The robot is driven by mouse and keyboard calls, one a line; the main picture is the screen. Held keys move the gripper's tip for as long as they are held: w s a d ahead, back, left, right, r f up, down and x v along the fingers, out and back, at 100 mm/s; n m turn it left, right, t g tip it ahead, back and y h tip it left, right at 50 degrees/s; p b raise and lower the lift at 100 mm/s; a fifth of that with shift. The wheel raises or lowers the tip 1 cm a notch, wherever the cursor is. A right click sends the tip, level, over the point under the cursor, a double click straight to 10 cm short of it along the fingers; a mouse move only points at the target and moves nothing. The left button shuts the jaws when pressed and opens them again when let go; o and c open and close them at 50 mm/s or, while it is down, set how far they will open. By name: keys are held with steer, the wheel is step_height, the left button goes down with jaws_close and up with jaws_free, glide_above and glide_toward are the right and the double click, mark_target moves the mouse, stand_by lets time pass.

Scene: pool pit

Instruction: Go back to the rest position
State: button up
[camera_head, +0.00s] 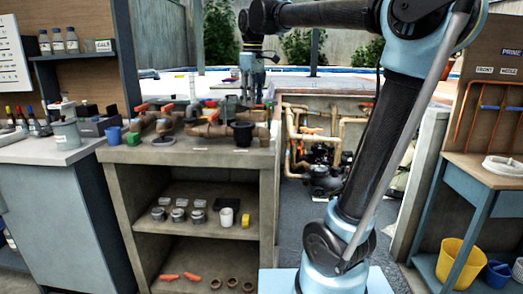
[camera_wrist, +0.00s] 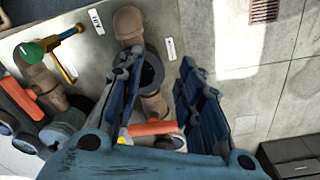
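My gripper (camera_head: 252,98) hangs pointing down above the right part of the grey workbench (camera_head: 190,157) in the head view. In the wrist view its two dark blue fingers (camera_wrist: 163,88) are spread apart with nothing held between them. Below them is a brown pipe fitting (camera_wrist: 128,25) with a black round opening (camera_wrist: 152,72); the same black piece (camera_head: 243,134) shows in the head view on the bench. The gripper appears apart from it. My arm reaches up from the lower right and over to the left.
Orange-handled valves (camera_head: 213,116) and pipes crowd the bench top. Lower shelves hold small fittings (camera_head: 179,215). Right of the bench is a pit with piping (camera_head: 310,135). A blue table (camera_head: 480,180) and yellow bucket (camera_head: 459,262) stand far right.

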steer(key=s+d+f+m, duration=0.3)
steer(key=s+d+f, duration=0.2)
steer(key=d+f, duration=0.2)
steer(key=s+d+f+m, duration=0.3)
steer(key=s+d+f, duration=0.1)
steer(key=d+f, duration=0.3)
steer(key=s+d+f+m, duration=0.2)
steer(key=s+d+f, duration=0.2)
steer(key=f, duration=0.6)
steer(key=s+d+f+m+t, duration=0.1)
steer(key=s+d+f+m, duration=0.2)
steer(key=s+f, duration=0.5)
steer(key=shift+d+f+m, duration=0.3)
steer(key=shift+d+f, duration=0.45)
steer(key=shift+f, duration=0.2)
steer(key=shift+w+f, duration=0.2)
steer(key=shift+w, duration=0.2)
steer(key=shift+o, duration=0.4)
